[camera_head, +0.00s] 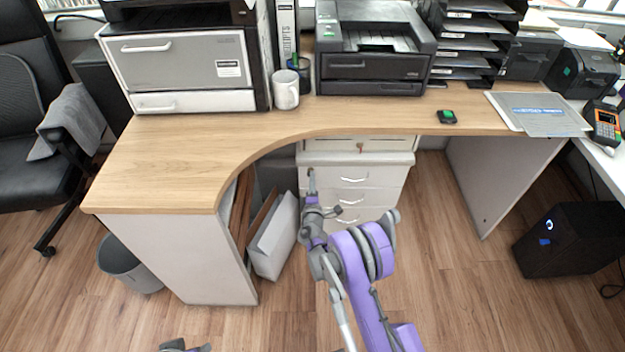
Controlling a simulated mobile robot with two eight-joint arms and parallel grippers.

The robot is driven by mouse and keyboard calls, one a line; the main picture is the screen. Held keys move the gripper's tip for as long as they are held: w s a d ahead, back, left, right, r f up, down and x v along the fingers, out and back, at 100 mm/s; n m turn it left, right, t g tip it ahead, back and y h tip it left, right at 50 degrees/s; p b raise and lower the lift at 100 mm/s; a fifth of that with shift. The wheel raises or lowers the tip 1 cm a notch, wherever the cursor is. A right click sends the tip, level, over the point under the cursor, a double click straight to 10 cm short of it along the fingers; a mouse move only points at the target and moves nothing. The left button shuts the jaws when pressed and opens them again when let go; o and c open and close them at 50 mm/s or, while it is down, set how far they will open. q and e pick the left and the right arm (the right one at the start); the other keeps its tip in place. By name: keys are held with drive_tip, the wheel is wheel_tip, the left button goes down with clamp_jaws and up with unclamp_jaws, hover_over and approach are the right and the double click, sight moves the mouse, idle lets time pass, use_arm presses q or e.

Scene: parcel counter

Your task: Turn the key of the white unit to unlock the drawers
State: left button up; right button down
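The white unit (397,172) is a drawer cabinet under the desk, with several silver-handled drawers that look shut. A small brass-coloured key or lock (360,147) shows on its top front strip, just under the desk edge; its turn position is too small to tell. My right gripper (324,192) is in front of the unit's left side, below and left of the key and apart from it. Its fingers look spread and empty. My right arm hides part of the lower drawers. A piece of my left gripper (185,346) shows at the bottom edge, mostly cut off.
The curved wooden desk (190,155) overhangs the unit. Its side panel and a grey-white box or folder (275,237) stand left of the unit. A bin (128,264) and a black computer case (570,240) are farther out. The floor right of the unit is clear.

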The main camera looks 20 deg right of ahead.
idle(0.5)
drive_tip(key=c, duration=1)
unclamp_jaws()
drive_tip(key=shift+c, duration=0.2)
drive_tip(key=p+v, duration=0.1)
drive_tip(key=v, duration=0.9)
drive_tip(key=shift+s, duration=0.4)
drive_tip(key=shift+a+r, duration=0.1)
drive_tip(key=shift+r, duration=0.05)
